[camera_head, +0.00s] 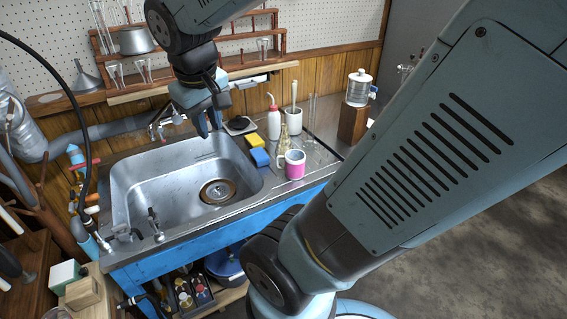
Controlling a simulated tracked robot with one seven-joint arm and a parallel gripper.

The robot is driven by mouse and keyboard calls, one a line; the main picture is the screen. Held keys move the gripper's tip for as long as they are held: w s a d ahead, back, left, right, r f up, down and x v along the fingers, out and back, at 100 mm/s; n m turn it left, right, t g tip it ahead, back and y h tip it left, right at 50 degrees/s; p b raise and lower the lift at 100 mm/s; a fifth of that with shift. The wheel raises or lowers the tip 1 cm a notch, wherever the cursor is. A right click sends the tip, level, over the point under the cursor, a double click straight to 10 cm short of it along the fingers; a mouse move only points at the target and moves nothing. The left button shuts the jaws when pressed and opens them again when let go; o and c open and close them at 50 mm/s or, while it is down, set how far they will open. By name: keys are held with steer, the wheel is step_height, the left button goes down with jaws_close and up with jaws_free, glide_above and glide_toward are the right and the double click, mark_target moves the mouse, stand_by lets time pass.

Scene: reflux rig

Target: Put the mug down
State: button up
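A blue sponge (260,158), a yellow sponge (252,141), a glass flask (283,138) and a red-capped wash bottle (273,120) stand near the mug. The sink basin (150,180) is empty. My arm covers the right side of the view.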

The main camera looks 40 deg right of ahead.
mark_target(290, 164)
steer(key=w+d+f+n+g+h, duration=0.1)
steer(key=w+d+f+n+h, duration=0.45)
steer(key=f, duration=0.65)
steer(key=w+d+f+n+g+h, duration=0.1)
steer(key=w+d+f+n+h, duration=0.45)
steer(key=f, duration=0.65)
steer(key=w+d+f+n+g+h, duration=0.2)
steer(key=w+d+f+n+h, duration=0.3)
steer(key=f, duration=0.7)
steer(key=d, duration=0.9)
steer(key=s+d, duration=0.1)
steer(key=d, duration=0.4)
steer(key=shift+d, duration=0.3)
jaws_close()
